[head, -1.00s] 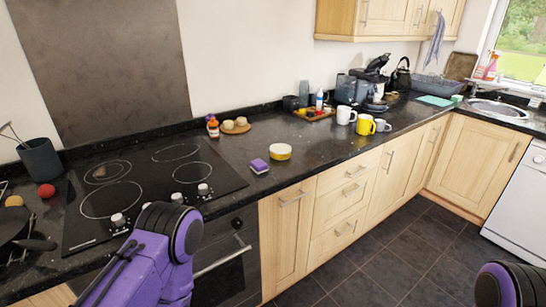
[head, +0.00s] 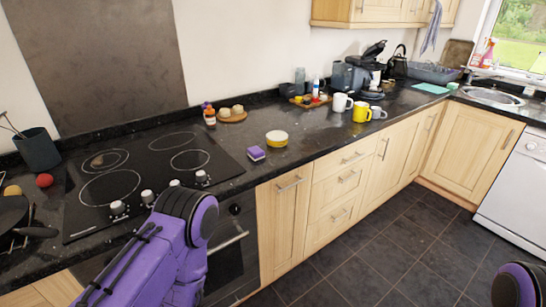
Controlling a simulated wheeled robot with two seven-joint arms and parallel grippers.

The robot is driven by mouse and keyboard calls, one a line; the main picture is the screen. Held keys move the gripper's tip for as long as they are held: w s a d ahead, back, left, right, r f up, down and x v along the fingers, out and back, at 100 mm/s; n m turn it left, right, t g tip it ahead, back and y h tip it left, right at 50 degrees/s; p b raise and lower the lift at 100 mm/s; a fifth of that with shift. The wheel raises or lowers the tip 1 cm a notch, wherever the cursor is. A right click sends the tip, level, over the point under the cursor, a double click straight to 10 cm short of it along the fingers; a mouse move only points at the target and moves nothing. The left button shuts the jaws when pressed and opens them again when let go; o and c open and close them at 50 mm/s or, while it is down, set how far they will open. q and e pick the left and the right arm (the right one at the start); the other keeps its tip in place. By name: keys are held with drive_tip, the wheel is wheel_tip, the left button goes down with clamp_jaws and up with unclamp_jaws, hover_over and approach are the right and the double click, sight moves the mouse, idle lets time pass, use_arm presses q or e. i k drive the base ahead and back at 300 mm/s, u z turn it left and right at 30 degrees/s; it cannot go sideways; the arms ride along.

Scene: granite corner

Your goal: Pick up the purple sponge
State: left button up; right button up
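The purple sponge (head: 256,153) lies on the dark granite counter, just right of the hob and near the counter's front edge. It is a small block with a lighter band along its lower side. A purple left arm link of mine rises at the bottom, in front of the oven, below and left of the sponge and apart from it. My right arm shows only as a small part at the lower right corner. Neither gripper's fingers are in the picture.
A yellow and white bowl (head: 277,138) stands right behind the sponge. The black hob (head: 140,180) with its knobs lies to the left. Mugs (head: 361,111) stand farther right. The counter right of the bowl is clear.

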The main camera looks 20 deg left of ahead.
sight(255, 152)
drive_tip(key=z, duration=0.35)
drive_tip(key=k, duration=0.45)
drive_tip(key=z, duration=0.8)
drive_tip(key=i, duration=0.9)
drive_tip(key=u, duration=0.85)
drive_tip(key=i, duration=0.7)
drive_tip(key=u, duration=0.8)
